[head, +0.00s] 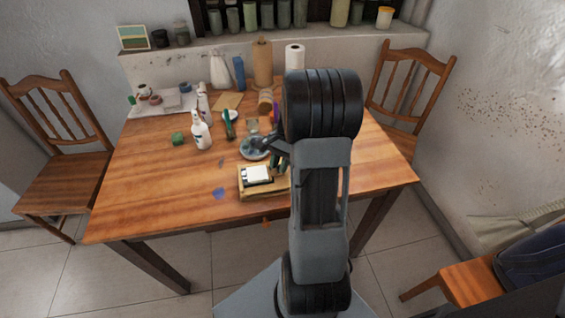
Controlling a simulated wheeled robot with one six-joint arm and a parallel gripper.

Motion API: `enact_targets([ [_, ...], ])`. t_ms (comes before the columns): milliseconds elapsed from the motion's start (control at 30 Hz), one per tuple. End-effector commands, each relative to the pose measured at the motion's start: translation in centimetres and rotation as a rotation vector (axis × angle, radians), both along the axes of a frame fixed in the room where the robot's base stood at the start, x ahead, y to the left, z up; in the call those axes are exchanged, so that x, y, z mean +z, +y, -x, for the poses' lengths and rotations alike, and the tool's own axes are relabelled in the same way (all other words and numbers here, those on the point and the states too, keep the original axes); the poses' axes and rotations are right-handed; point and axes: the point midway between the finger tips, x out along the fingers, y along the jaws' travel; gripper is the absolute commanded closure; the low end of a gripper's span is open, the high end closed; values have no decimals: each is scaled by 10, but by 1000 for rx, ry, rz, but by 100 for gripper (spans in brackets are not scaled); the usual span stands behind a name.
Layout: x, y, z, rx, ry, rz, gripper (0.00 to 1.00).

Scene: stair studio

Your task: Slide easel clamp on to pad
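A small wooden easel or box (262,193) sits near the front edge of the table, partly hidden on its right by my arm. A white pad (258,173) lies on it. A dark piece (258,182), possibly the clamp, shows at the pad's lower edge; whether it grips the pad is too small to tell. My gripper (262,147) is just behind the easel, over or beside a round grey dish (254,155). Its fingers are small, dark and partly hidden by my arm, so its opening and any held thing are unclear.
The wooden table (150,195) is bare at its front left. Rolls and jars line the back. Chairs (62,165) flank the table.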

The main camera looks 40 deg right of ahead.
Motion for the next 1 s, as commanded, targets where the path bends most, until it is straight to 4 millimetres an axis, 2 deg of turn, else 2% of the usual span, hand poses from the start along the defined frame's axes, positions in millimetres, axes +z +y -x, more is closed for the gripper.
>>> enact_targets([
  [33,0,1,0,1,0,-2,73],
  [233,0,-1,1,-3,0,0,55],
  [567,6,-5,0,-4,-2,3,55],
  [667,19,-9,-2,-4,-3,3,55],
  [1000,83,-34,-11,-3,-2,2,55],
])
